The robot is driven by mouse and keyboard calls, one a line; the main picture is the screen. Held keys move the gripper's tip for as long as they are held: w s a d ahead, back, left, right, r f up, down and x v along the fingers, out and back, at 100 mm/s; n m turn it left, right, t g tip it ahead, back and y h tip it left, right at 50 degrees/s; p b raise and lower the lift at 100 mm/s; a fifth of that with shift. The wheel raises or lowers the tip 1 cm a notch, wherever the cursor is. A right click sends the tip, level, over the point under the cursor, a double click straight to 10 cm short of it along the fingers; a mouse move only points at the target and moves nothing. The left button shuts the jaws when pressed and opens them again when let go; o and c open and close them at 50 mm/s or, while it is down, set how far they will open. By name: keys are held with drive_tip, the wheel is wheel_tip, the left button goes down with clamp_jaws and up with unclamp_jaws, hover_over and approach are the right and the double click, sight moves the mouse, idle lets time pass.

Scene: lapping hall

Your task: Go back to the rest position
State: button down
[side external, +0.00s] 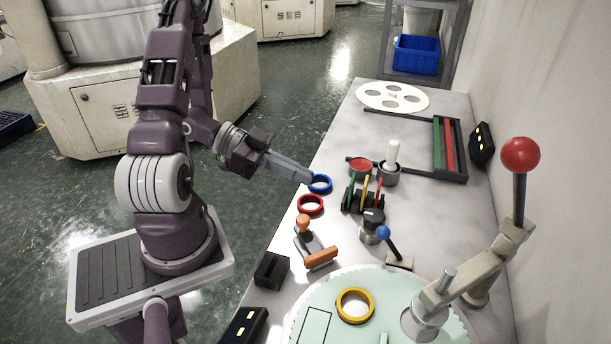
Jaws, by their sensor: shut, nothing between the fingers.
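My gripper (309,177) reaches out over the near edge of the bench, with its fingers shut and nothing between them. Its fingertips appear close to the blue ring (320,184) in the picture; I cannot tell whether they touch it or hover above it. My arm stands on its pedestal left of the bench, bent towards the bench at about middle height.
A red ring (310,205) and an orange-handled tool (318,253) lie near the gripper. A yellow ring (355,306) sits on the pale round plate (299,331). A lever with a red ball (520,155) rises at right.

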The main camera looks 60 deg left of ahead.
drive_tip(key=w+a+r+g+y, duration=0.2)
drive_tip(key=w+a+y, duration=0.5)
drive_tip(key=y, duration=0.2)
wheel_tip(320, 180, up, 9)
drive_tip(key=s+d+n+y, duration=0.1)
drive_tip(key=s+n+y, duration=0.1)
drive_tip(key=n+y, duration=0.25)
drive_tip(key=s+d+r+n+g+h, duration=0.1)
drive_tip(key=s+d+r+h, duration=0.1)
drive_tip(key=s+d, duration=0.5)
drive_tip(key=s+d+r+n+g+h, duration=0.1)
drive_tip(key=s+d+r+n+h, duration=0.1)
drive_tip(key=s+d, duration=0.6)
drive_tip(key=shift+d+g, duration=0.4)
drive_tip(key=shift+d, duration=0.15)
